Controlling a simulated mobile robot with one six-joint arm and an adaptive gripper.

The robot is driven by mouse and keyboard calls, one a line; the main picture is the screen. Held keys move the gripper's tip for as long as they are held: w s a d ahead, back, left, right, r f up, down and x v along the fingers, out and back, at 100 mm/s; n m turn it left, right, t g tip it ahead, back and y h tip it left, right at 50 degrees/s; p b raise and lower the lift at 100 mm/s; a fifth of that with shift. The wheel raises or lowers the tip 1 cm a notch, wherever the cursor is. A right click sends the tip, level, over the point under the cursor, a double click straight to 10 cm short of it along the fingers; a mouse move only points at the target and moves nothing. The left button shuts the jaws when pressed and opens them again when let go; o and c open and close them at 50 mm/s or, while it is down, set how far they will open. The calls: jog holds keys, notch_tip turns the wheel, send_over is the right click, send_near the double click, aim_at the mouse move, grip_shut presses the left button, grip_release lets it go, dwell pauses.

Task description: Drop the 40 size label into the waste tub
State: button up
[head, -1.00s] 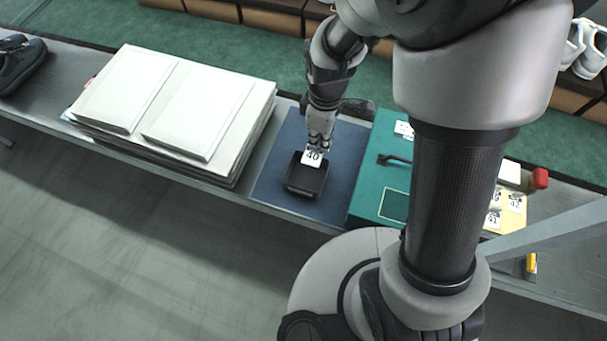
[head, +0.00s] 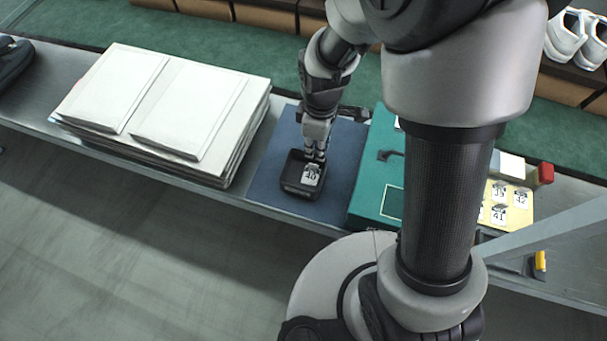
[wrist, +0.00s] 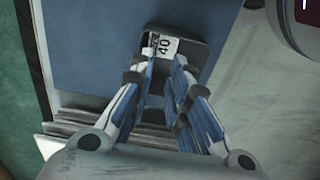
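The 40 size label (head: 311,175) is a small white tag with a black shoe picture and the number 40. It lies inside the small black waste tub (head: 287,188). The label (wrist: 164,46) and the tub (wrist: 194,58) also show in the wrist view, just past the fingertips. My gripper (head: 315,159) points down over the tub, right at the label's upper edge. In the wrist view the fingertips (wrist: 164,65) stand a little apart with a gap between them, and the whole label face is visible beyond them.
The tub stands on a blue mat (head: 268,180). A stack of white boards (head: 170,110) is to its left, a green case (head: 370,190) to its right. Further right, a yellow board (head: 522,215) carries other size labels. My arm hides part of the right side.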

jog(key=shift+o, duration=0.9)
notch_tip(320, 180, up, 12)
jog(key=shift+r, duration=0.1)
jog(key=s+d+r+m+t, duration=0.2)
jog(key=s+d+r+m, duration=0.2)
jog(key=s+m, duration=0.3)
jog(key=s+d+r+m+t, duration=0.2)
jog(key=s+d+r+m, duration=0.3)
jog(key=s+r+m, duration=0.2)
jog(key=shift+s+d+t, duration=0.2)
jog(key=shift+s+t, duration=0.2)
dwell(0.3)
